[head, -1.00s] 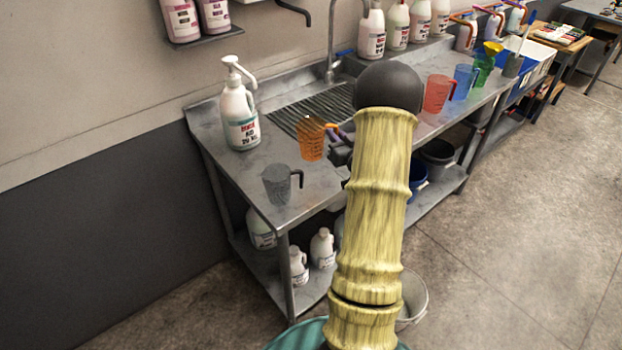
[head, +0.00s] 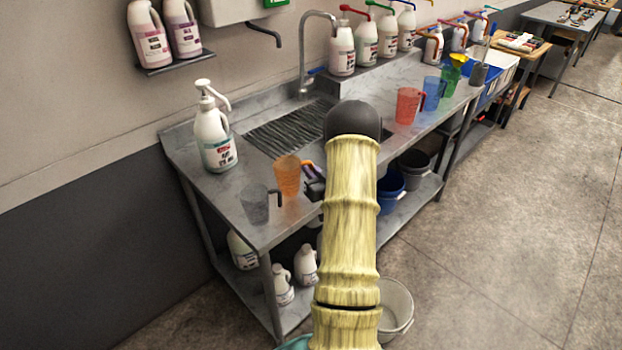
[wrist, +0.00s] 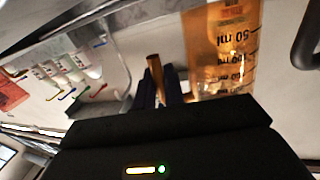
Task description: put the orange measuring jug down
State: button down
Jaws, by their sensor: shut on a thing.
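The orange measuring jug (head: 288,176) is upright at the front left part of the steel counter, just behind and right of the grey jug. My gripper (head: 314,184) is at its right side, partly hidden behind my arm. In the wrist view the jug (wrist: 225,45) shows its black ml marks, and its handle (wrist: 154,68) lies between the dark fingers (wrist: 160,90). My gripper is shut on that handle. The jug's base is very low over the counter; I cannot tell whether it touches.
The grey jug (head: 254,206) stands close by on the steel counter (head: 215,190). A white pump bottle (head: 213,135) stands behind it at left. The grated sink (head: 290,128) lies behind the orange jug. Red (head: 407,106) and blue (head: 434,92) jugs stand farther right.

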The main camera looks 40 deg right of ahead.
notch_tip(320, 180, down, 3)
jog(key=shift+f, duration=0.1)
jog(key=shift+w, duration=0.1)
jog(key=shift+w+a+f, duration=0.1)
jog(key=c, duration=1.5)
grip_release()
jog(key=shift+s+d, duration=0.2)
jog(key=shift+s, duration=0.05)
jog(key=shift+a, duration=0.1)
